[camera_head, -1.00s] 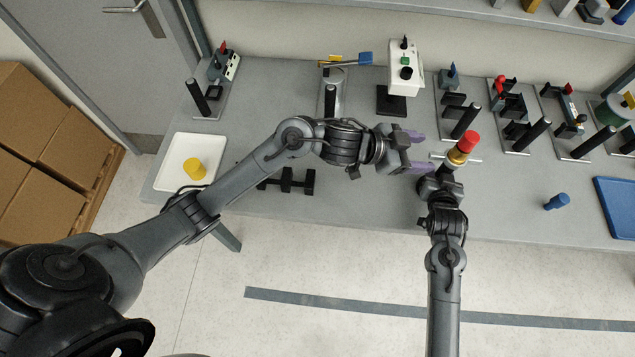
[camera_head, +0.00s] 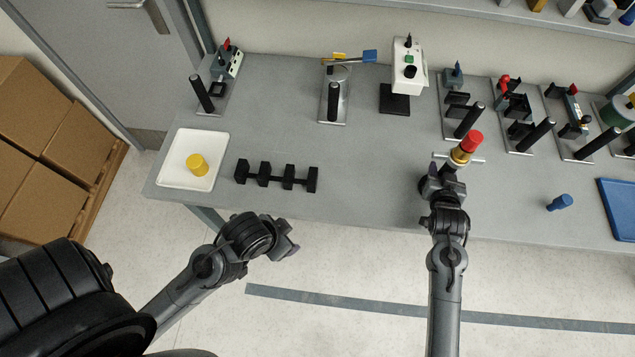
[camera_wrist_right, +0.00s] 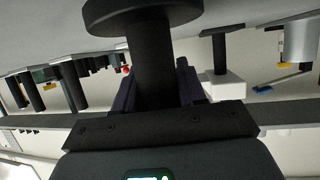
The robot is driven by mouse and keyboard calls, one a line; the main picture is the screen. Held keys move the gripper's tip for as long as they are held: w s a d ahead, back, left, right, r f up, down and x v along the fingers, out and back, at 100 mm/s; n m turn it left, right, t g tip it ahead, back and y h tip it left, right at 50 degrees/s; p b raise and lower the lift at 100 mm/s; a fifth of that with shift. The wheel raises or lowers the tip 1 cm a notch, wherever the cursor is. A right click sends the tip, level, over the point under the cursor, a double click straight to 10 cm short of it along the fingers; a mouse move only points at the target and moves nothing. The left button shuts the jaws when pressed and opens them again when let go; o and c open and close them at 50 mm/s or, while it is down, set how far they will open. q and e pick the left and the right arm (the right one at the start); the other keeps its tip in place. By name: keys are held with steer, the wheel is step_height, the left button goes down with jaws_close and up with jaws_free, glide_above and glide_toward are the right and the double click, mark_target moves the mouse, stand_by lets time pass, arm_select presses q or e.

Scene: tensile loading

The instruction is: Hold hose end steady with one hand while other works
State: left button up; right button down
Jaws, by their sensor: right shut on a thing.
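My right gripper (camera_head: 441,180) is over the front part of the bench. A red-topped fitting (camera_head: 468,146) with a brass-coloured collar and a thin silver crossbar stands tilted at its tip. In the right wrist view, the purple fingers of the right gripper (camera_wrist_right: 155,82) are shut around a black shaft (camera_wrist_right: 150,62) with a wide dark disc (camera_wrist_right: 140,14) at its end. I cannot tell how the shaft joins the red-topped fitting, and I cannot make out a hose.
A white tray (camera_head: 217,152) with a yellow cylinder (camera_head: 197,165) and a black notched rack (camera_head: 276,176) lie at the left. Several black-posted fixtures (camera_head: 463,112) and a white box device (camera_head: 408,66) line the back. A blue cylinder (camera_head: 560,202) and blue tray (camera_head: 618,207) are right.

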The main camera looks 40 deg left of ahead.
arm_select(q)
steer(key=shift+s, duration=0.35)
arm_select(e)
steer(key=c, duration=0.6)
jaws_free()
steer(key=shift+o, duration=0.2)
steer(key=shift+s, duration=0.1)
